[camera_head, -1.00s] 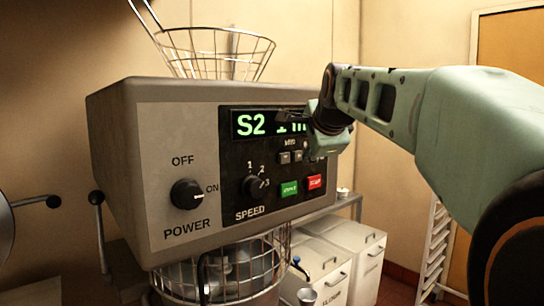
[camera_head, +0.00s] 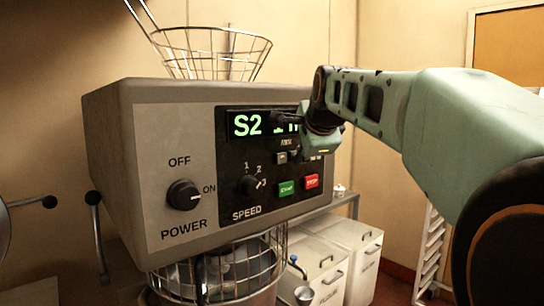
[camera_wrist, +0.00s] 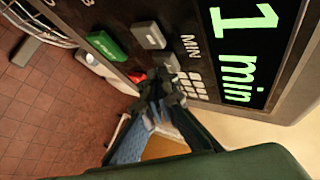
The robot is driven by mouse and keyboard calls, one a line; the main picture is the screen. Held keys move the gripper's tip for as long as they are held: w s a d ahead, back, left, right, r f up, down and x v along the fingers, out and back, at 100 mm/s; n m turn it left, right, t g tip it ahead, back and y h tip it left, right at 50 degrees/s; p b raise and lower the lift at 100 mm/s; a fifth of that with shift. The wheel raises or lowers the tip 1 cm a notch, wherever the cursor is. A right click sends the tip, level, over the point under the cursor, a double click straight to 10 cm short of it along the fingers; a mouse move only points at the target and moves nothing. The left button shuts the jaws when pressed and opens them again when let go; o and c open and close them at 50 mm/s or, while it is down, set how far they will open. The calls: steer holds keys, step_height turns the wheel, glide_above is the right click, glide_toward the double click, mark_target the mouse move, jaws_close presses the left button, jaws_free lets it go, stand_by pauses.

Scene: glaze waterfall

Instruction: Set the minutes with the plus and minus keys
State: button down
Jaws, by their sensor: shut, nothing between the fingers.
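The control panel (camera_head: 232,185) has a lit display (camera_head: 247,124) reading "S2" and, in the wrist view, "1 min" (camera_wrist: 245,52). Two small grey keys lie by the MIN label (camera_wrist: 190,45): a left key (camera_head: 281,157), also in the wrist view (camera_wrist: 150,35), and a right key (camera_wrist: 172,62). Their symbols are not legible. My gripper (camera_wrist: 164,88) is shut and empty, its tips close by the right key. I cannot tell whether they touch it. In the head view my wrist covers part of the display.
A green START button (camera_head: 286,188) and a red STOP button (camera_head: 312,181) sit below the keys. The SPEED knob (camera_head: 250,185) and POWER knob (camera_head: 184,195) are to the left. A wire basket (camera_head: 215,55) is above, and white bins (camera_head: 335,250) stand below.

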steer(key=shift+w+a, duration=0.2)
stand_by(0.3)
stand_by(0.3)
steer(key=shift+s+d+b, duration=0.35)
steer(key=shift+s+d, duration=0.2)
steer(key=shift+s, duration=0.2)
steer(key=s+d, duration=0.1)
steer(key=s+d+b, duration=0.1)
steer(key=s, duration=0.1)
steer(key=s+d+b, duration=0.1)
steer(key=shift+s+r, duration=0.15)
steer(key=shift+a, duration=0.1)
stand_by(2.2)
